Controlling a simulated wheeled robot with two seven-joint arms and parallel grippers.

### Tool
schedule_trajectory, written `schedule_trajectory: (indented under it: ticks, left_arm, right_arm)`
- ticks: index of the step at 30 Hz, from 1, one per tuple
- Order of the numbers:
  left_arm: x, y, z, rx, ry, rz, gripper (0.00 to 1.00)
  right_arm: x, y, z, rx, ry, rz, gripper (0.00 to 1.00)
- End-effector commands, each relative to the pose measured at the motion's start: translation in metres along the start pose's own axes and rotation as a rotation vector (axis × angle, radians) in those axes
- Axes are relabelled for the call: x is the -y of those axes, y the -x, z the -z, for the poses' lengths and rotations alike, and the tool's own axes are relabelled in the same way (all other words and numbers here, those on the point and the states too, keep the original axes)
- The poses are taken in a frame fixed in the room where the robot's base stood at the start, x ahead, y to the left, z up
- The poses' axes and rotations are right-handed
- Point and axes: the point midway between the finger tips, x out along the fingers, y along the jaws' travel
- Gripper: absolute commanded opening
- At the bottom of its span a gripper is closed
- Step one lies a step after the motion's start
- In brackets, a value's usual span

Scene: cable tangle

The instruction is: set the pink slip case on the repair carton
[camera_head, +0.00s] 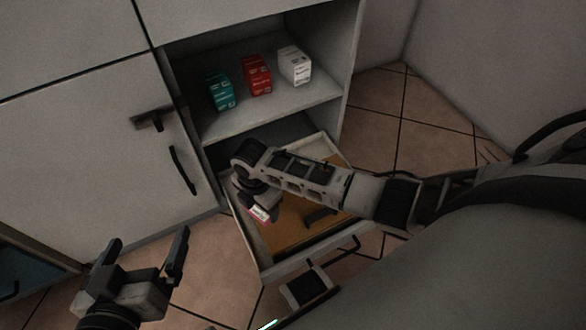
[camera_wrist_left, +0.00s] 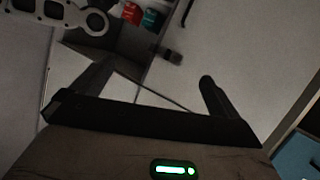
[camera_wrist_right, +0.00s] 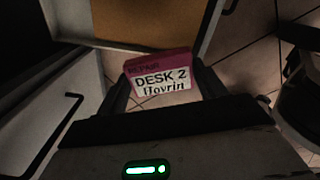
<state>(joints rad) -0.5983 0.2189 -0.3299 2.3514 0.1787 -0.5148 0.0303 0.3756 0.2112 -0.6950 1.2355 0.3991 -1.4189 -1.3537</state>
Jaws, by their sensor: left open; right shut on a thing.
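The pink slip case (camera_wrist_right: 160,75) is between the fingers of my right gripper (camera_wrist_right: 165,88); its label reads "REPAIR DESK 2" and a further line I cannot read surely. In the head view the case (camera_head: 259,213) shows only in part below my right gripper (camera_head: 262,205), which is shut on it over the open drawer. I cannot tell if the case touches the drawer floor. My left gripper (camera_head: 148,268) is open and empty, over the tiles at lower left. No separate repair carton can be picked out.
The open drawer (camera_head: 293,265) has a brown floor with a dark curved piece (camera_head: 320,215) on it. On the shelf above stand a teal box (camera_head: 221,91), a red box (camera_head: 257,75) and a white box (camera_head: 295,66). A closed cabinet door (camera_head: 80,160) with dark handles is left.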

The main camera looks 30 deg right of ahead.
Motion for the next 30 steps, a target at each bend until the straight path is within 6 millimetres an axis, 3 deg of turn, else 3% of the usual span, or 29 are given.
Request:
schedule_trajectory:
  ticks: [1,6,12,22,30]
  left_arm:
    - [-0.001,-0.001,-0.004,-0.024,0.002,-0.011,1.00]
    - [-0.012,-0.002,0.011,-0.117,0.084,-0.073,1.00]
    - [-0.019,-0.004,0.018,-0.196,0.199,-0.146,1.00]
    - [-0.020,-0.005,0.041,-0.332,0.174,-0.187,1.00]
    - [-0.018,-0.001,0.080,-0.567,-0.035,-0.187,1.00]
  right_arm:
    - [-0.003,-0.012,-0.015,0.006,-0.005,0.000,0.48]
    - [-0.012,-0.032,-0.057,0.004,-0.007,-0.001,0.48]
    - [-0.020,-0.066,-0.091,0.002,-0.006,0.000,0.48]
    - [-0.024,-0.091,-0.114,0.001,-0.005,-0.001,0.48]
    - [-0.025,-0.120,-0.116,0.001,-0.004,0.000,0.48]
